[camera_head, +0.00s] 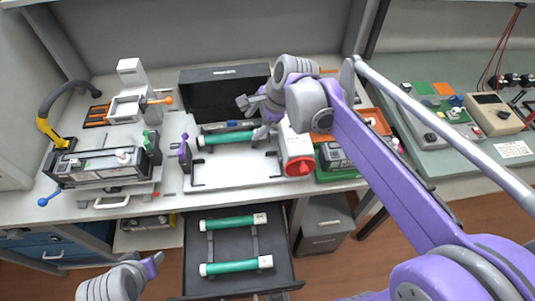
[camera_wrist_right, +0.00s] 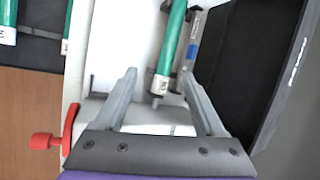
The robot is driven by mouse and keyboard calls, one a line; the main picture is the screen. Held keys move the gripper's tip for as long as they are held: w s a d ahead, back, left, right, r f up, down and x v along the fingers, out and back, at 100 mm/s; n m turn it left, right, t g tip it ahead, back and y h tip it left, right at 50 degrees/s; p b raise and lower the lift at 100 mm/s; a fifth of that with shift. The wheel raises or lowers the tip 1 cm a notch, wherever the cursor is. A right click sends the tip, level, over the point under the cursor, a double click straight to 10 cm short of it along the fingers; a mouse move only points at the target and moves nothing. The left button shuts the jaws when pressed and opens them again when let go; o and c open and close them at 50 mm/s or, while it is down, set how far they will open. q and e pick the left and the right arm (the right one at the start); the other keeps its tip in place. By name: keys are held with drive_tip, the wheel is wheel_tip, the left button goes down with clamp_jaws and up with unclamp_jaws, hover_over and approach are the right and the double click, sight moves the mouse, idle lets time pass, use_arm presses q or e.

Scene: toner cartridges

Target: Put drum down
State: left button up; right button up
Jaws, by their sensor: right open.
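A green drum (camera_head: 228,138) with white end caps lies along the back part of a white plate (camera_head: 232,172) with black corner brackets. My right gripper (camera_head: 258,118) is over the drum's right end, which it partly hides in the head view. In the right wrist view my right gripper (camera_wrist_right: 158,75) is open, with the drum's end (camera_wrist_right: 162,83) showing between its two grey fingers and a gap on each side. My left gripper (camera_head: 152,265) is low at the bottom left, away from the drum, and its jaws are not clear.
An open black drawer (camera_head: 238,270) below the table holds two more green drums (camera_head: 235,223). A black open box (camera_head: 225,90) stands behind the plate. A white unit with a red knob (camera_head: 298,166) stands at the plate's right, a cartridge (camera_head: 100,165) at the left.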

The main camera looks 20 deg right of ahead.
use_arm(q)
drive_tip(key=shift+s, duration=0.1)
use_arm(e)
drive_tip(key=s+f+n+h, duration=0.1)
drive_tip(key=s+f+n, duration=0.4)
drive_tip(key=s+n, duration=0.4)
drive_tip(key=s+f+n+h, duration=0.2)
drive_tip(key=s+f+n, duration=0.3)
drive_tip(key=s+n, duration=0.4)
drive_tip(key=shift+s+a+f+n+t, duration=0.15)
drive_tip(key=shift+s+f+n+t, duration=0.25)
drive_tip(key=shift+s, duration=0.85)
use_arm(q)
drive_tip(key=shift+c, duration=0.2)
